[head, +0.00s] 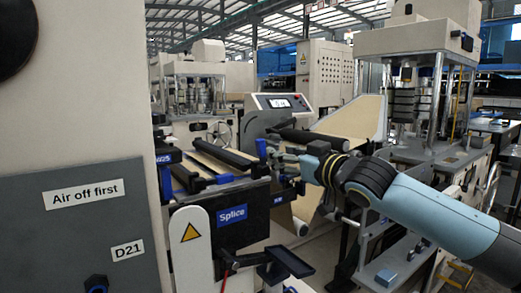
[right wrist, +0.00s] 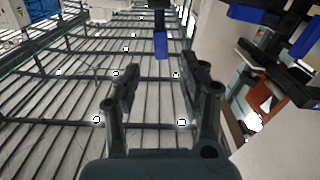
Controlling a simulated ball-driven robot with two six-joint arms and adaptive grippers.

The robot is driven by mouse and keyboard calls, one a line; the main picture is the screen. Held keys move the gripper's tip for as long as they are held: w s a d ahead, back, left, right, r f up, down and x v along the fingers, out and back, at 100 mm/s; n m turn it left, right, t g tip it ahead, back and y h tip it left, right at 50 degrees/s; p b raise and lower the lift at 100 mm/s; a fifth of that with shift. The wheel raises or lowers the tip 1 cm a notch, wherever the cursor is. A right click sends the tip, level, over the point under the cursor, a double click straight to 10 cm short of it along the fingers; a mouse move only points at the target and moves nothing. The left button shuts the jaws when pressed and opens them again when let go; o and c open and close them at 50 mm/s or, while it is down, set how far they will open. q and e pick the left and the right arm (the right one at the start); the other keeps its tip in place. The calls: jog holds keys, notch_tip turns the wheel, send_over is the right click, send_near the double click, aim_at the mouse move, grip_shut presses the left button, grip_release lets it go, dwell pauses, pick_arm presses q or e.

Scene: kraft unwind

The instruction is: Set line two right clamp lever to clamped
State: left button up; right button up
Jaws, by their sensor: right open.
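A blue lever (head: 261,148) stands roughly upright at the right end of the black bars on the splice table (head: 232,215). I take it for the right clamp lever. In the right wrist view a blue handle (right wrist: 161,45) shows beyond the fingertips, in line with the gap between them. My right gripper (head: 279,161) is just right of the lever in the head view. In the right wrist view its two fingers (right wrist: 157,82) are apart with nothing between them. I cannot tell how far the handle is from the fingertips. My left gripper is not in view.
A second blue part (head: 166,183) is at the left end of the table. A grey panel (head: 80,225) labelled "Air off first" fills the left foreground. A control console (head: 280,103) stands behind. A roller (head: 315,138) and kraft web lie behind my right arm.

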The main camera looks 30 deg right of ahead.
aim_at(263, 149)
jog(key=w, duration=0.5)
jog(key=w+b, duration=0.1)
jog(key=w, duration=0.3)
jog(key=shift+w+a, duration=0.2)
jog(key=shift+w, duration=0.15)
grip_shut()
jog(key=shift+f, duration=0.1)
